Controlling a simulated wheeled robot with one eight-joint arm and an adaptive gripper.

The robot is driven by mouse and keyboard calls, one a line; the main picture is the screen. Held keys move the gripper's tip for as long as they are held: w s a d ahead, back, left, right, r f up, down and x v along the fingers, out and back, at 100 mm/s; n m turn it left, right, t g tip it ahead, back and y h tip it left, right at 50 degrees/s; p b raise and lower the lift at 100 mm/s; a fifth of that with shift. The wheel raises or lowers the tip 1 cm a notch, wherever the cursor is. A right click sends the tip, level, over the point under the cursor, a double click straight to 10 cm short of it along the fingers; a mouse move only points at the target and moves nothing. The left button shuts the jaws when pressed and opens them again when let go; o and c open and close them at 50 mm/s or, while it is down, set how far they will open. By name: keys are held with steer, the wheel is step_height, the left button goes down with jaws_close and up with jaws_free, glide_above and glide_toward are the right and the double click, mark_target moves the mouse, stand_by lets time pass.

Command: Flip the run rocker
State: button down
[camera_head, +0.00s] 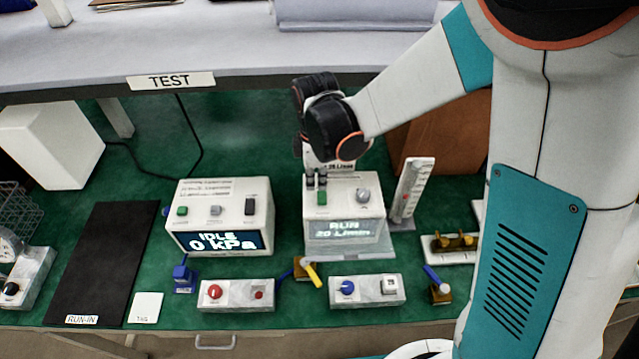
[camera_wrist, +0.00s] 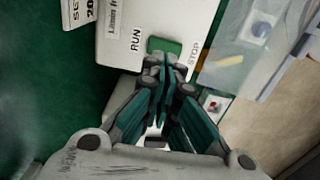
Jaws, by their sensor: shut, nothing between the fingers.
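The run rocker (camera_wrist: 165,46) is a green switch between the printed words RUN and STOP on a white pump unit. It also shows in the head view (camera_head: 322,199) on top of the right-hand pump unit (camera_head: 370,212), whose display (camera_head: 344,231) reads RUN and about 20 L/min. My gripper (camera_head: 316,182) is shut and empty, pointing down just behind the rocker. In the wrist view its closed fingertips (camera_wrist: 163,63) overlap the rocker's near edge. I cannot tell whether they touch it. The rocker's tilt is not clear.
A second white unit (camera_head: 219,191) to the left shows IDLE 0 kPa. A grey knob (camera_head: 362,195) sits right of the rocker. Small control boxes (camera_head: 236,296) and valves (camera_head: 306,269) stand in front. A black mat (camera_head: 105,258) lies left; a shelf edge (camera_head: 255,82) runs behind.

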step_height(320, 180, up, 11)
steer(key=w+p, duration=0.1)
steer(key=shift+w+f+p, duration=0.2)
steer(key=shift+w+p, duration=0.05)
steer(key=shift+p, duration=0.15)
